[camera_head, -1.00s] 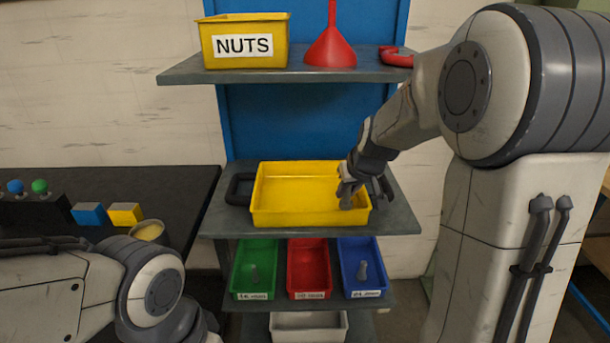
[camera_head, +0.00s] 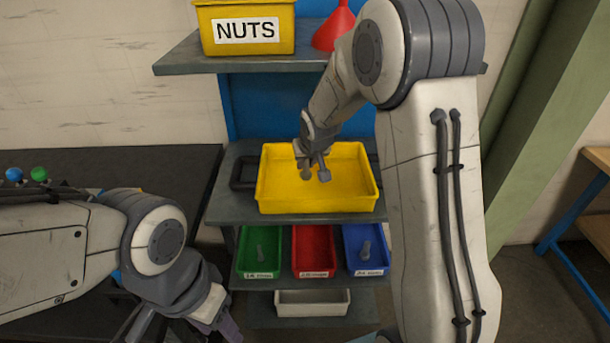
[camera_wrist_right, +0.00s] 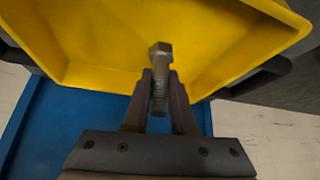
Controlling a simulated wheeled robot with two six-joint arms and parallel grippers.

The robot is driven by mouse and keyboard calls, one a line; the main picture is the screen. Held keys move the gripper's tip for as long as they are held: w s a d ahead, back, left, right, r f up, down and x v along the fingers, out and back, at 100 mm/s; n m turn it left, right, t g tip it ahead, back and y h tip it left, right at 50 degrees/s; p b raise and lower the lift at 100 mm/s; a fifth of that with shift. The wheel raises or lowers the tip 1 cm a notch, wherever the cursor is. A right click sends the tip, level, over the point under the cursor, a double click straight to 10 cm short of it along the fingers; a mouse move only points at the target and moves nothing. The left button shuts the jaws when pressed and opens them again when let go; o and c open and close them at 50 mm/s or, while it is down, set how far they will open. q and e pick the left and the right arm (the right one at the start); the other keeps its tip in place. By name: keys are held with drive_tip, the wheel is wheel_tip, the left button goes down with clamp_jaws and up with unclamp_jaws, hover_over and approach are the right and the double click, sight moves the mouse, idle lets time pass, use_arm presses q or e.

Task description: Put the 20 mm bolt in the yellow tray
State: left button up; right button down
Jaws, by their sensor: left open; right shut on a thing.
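The yellow tray (camera_head: 318,206) stands on the middle shelf, and its inside looks empty in the head view. In the right wrist view, the right gripper (camera_wrist_right: 159,92) is shut on a grey bolt (camera_wrist_right: 160,62), with the hex head beyond the fingertips and the threaded shank between the fingers. Whether the bolt touches the tray I cannot tell. My left gripper (camera_head: 183,328) is open and empty at the lower left, partly cut off.
Below are a green bin (camera_head: 245,268) and a blue bin (camera_head: 352,240), each with a bolt, and an empty red bin (camera_head: 313,245). A white bin (camera_head: 312,309) is lower. The NUTS box (camera_head: 270,40) and red funnel (camera_head: 335,30) stand on the shelf above.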

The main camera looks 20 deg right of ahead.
sight(306, 173)
drive_tip(key=shift+w+a+f, duration=0.15)
drive_tip(key=shift+a+f, duration=0.05)
drive_tip(key=shift+f+b, duration=0.8)
drive_tip(key=shift+f, duration=1.1)
drive_tip(key=shift+f, duration=0.15)
drive_tip(key=c, duration=0.7)
unclamp_jaws()
drive_tip(key=shift+c, duration=0.2)
